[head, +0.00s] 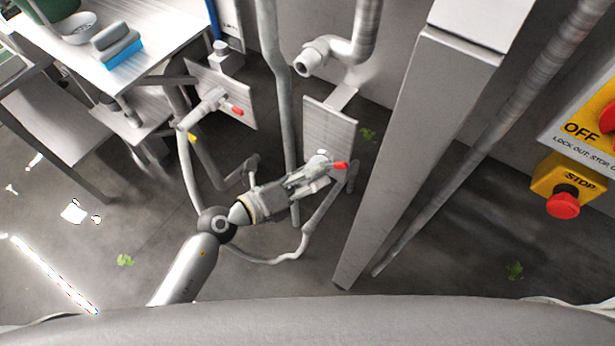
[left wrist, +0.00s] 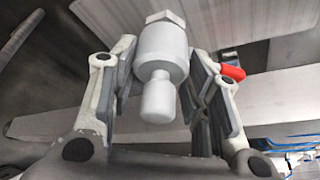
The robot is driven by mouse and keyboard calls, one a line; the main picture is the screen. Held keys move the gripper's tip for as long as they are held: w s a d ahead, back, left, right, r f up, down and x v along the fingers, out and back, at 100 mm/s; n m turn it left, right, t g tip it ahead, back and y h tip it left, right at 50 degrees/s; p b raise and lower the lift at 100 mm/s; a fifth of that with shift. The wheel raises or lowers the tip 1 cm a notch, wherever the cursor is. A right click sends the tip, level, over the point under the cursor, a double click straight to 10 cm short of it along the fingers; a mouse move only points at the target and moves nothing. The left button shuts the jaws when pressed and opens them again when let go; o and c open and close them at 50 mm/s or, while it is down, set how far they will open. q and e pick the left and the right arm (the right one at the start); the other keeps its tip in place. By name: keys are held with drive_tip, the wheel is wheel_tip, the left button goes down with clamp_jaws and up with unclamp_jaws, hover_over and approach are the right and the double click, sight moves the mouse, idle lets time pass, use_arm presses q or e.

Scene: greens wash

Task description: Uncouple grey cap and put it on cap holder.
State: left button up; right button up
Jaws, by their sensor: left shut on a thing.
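My left gripper (head: 312,178) reaches in from the lower left in the head view, at a light grey panel (head: 330,125). In the left wrist view its two fingers (left wrist: 162,62) are closed on the sides of a grey cylindrical piece, which I take as the grey cap (left wrist: 162,48). The cap has a hex end at the top and a narrower stub below. I cannot tell whether it is still coupled to anything. A red-tipped lever (head: 340,166) is right beside the gripper and also shows in the left wrist view (left wrist: 232,72). I cannot single out the cap holder.
A second panel (head: 240,98) at the left carries a fitting with a red tip (head: 237,112). A white post (head: 395,150) stands to the right. A white table (head: 150,68) is at the upper left; a stop button (head: 563,204) is at the right.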

use_arm(q)
drive_tip(key=shift+w+d+r, duration=0.15)
drive_tip(key=shift+w+d, duration=0.15)
drive_tip(key=shift+w, duration=0.1)
drive_tip(key=o, duration=1.2)
drive_tip(key=shift+w+d, duration=0.1)
drive_tip(key=shift+s+a, duration=0.2)
drive_tip(key=shift+a, duration=0.1)
drive_tip(key=v, duration=1.1)
drive_tip(key=shift+s, duration=0.2)
drive_tip(key=shift+a, duration=0.15)
